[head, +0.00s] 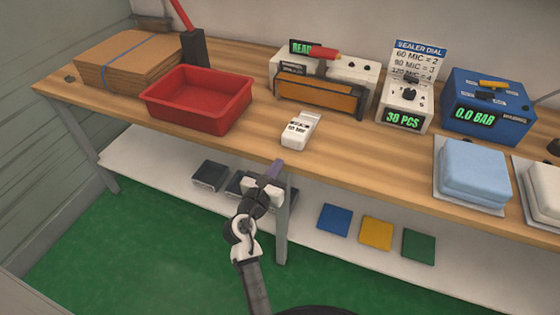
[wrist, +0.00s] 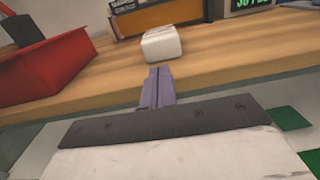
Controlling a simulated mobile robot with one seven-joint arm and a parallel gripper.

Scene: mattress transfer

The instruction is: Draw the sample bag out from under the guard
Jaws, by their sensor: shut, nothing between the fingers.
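The heat sealer (head: 330,72) stands at the back of the bench, with an orange-brown guard (head: 318,95) along its front. The guard also shows at the top of the wrist view (wrist: 165,14). I cannot make out a bag under it. A small white item with dark marks (head: 299,130) lies on the bench in front of the guard; I cannot tell whether it is the sample bag. It also shows in the wrist view (wrist: 161,44). My gripper (head: 277,167) is shut and empty at the bench's front edge, apart from the white item. Its purple fingers show together in the wrist view (wrist: 157,80).
A red tray (head: 200,112) is left of the white item, with cardboard (head: 125,62) beyond. Right are the sealer dial box (head: 405,107), a blue gauge box (head: 487,105) and light-blue folded pads (head: 473,172). A lower shelf (head: 160,160) holds dark boxes and coloured squares.

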